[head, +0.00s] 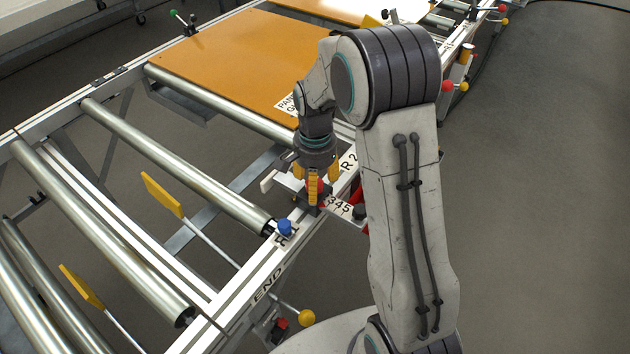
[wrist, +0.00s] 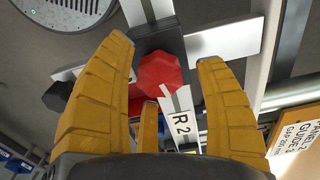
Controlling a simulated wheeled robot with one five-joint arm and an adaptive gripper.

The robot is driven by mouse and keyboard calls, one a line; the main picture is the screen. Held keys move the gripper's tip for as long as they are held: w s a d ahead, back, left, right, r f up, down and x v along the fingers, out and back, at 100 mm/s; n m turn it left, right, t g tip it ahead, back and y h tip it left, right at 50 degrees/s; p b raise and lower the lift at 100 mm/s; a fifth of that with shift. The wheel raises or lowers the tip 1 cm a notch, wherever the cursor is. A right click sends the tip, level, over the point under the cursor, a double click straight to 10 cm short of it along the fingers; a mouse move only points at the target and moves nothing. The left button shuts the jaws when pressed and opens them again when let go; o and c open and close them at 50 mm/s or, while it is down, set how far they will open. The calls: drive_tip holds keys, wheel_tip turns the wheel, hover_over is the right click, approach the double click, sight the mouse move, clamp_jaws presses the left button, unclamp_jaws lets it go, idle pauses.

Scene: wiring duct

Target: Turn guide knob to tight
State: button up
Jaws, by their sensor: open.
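The red guide knob (wrist: 157,75) shows in the wrist view on a black clamp block (wrist: 160,38), beside the "R 2" label on the rail. My gripper (head: 314,188) is open, pointing down over this clamp in the head view. In the wrist view two yellow fingers stand to the left and right of the knob, with a third below it. Contact with the knob cannot be told. In the head view my fingers mostly hide the knob. Its tightness does not show.
An orange panel (head: 225,62) lies on the conveyor frame behind my gripper. A blue knob (head: 284,227) sits on the near rail, close to "R 1". Yellow paddles (head: 163,194) on rods stand between the rollers.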

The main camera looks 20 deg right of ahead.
drive_tip(key=shift+r, duration=0.15)
wheel_tip(320, 180, up, 12)
idle(0.7)
idle(0.5)
drive_tip(key=s+f+n, duration=0.4)
drive_tip(key=s+n, duration=0.5)
drive_tip(key=n, duration=0.1)
drive_tip(key=s+r+p, duration=0.5)
drive_tip(key=s+r, duration=0.2)
drive_tip(key=s, duration=0.5)
wheel_tip(320, 180, up, 6)
drive_tip(key=s+t+p, duration=0.1)
drive_tip(key=t+p, duration=0.2)
drive_tip(key=shift+r+n, duration=0.25)
drive_tip(key=shift+n, duration=0.15)
